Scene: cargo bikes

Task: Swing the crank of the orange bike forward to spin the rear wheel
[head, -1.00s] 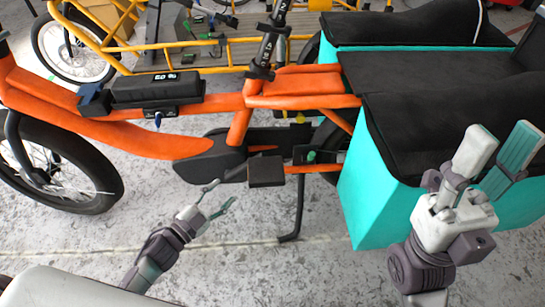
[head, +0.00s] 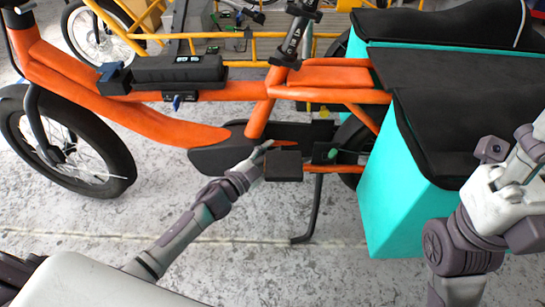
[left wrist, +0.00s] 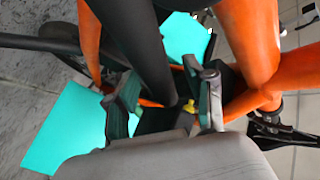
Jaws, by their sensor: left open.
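The orange bike (head: 170,115) stands side-on across the head view. A flat black pedal (head: 284,166) sits below its frame, beside the dark drive casing (head: 215,159); the crank arm is hard to make out. The rear wheel (head: 350,138) is mostly hidden behind the turquoise side bag (head: 390,200). My left gripper (head: 262,155) is just left of the pedal; I cannot tell whether it touches. In the left wrist view its fingers (left wrist: 168,102) are apart, with dark bike parts beyond them. My right gripper (head: 525,155) is over the bag, cut by the right edge.
A black kickstand (head: 313,205) reaches the floor below the pedal. A yellow bike (head: 240,45) stands behind. The grey floor (head: 180,210) in front is clear apart from my left arm.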

